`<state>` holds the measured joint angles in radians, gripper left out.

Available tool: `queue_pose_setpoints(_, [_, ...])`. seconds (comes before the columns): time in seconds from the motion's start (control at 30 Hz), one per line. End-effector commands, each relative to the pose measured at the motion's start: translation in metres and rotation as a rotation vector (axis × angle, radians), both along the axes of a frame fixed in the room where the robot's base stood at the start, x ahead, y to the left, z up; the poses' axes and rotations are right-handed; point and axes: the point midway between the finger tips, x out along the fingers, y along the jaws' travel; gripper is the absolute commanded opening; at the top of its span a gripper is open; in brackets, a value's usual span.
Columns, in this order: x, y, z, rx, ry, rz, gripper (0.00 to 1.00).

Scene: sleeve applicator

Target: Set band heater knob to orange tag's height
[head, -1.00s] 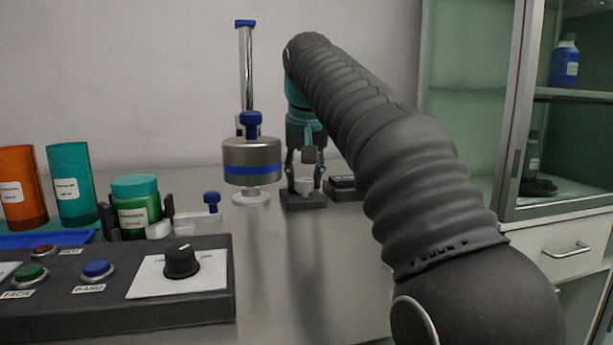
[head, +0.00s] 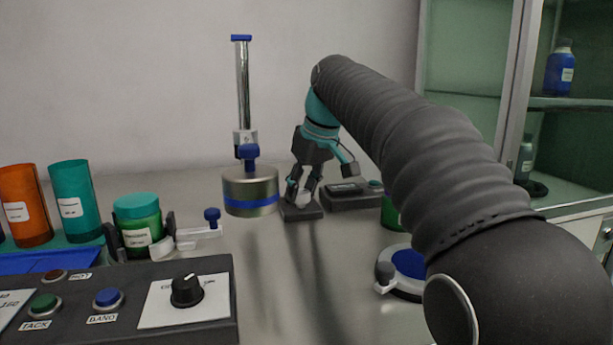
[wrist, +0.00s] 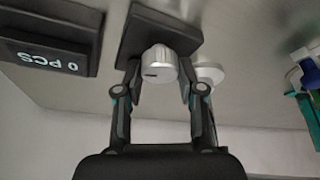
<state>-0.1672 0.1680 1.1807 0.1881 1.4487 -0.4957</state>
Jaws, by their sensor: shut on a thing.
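A silver-white knob (wrist: 158,66) with a dark mark sits on a small black base (wrist: 150,22) in the wrist view. My gripper (wrist: 160,85) is shut on this knob, one finger on each side. In the head view my gripper (head: 302,196) leans over the same black base (head: 302,213), and its fingers partly hide the knob. An orange cup (head: 24,204) with a white label stands far left; I cannot pick out an orange tag.
A control panel (head: 110,318) with coloured buttons and a black dial (head: 187,291) fills the front left. A teal cup (head: 73,202) and green jar (head: 139,227) stand behind it. A counter box (wrist: 48,48) reading "0 PCS" is beside the black base. A blue-topped disc (head: 409,264) lies right.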

Motion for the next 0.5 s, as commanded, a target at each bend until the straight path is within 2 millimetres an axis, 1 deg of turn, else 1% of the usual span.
queue_pose_setpoints(0.03, [0.0011,-0.0027,0.0034,-0.002,-0.001,0.024,0.04])
queue_pose_setpoints(0.2, [0.0016,-0.0032,0.0027,-0.002,-0.002,0.112,0.04])
queue_pose_setpoints(0.5, [0.0021,-0.0033,0.0010,-0.003,-0.004,0.185,0.04])
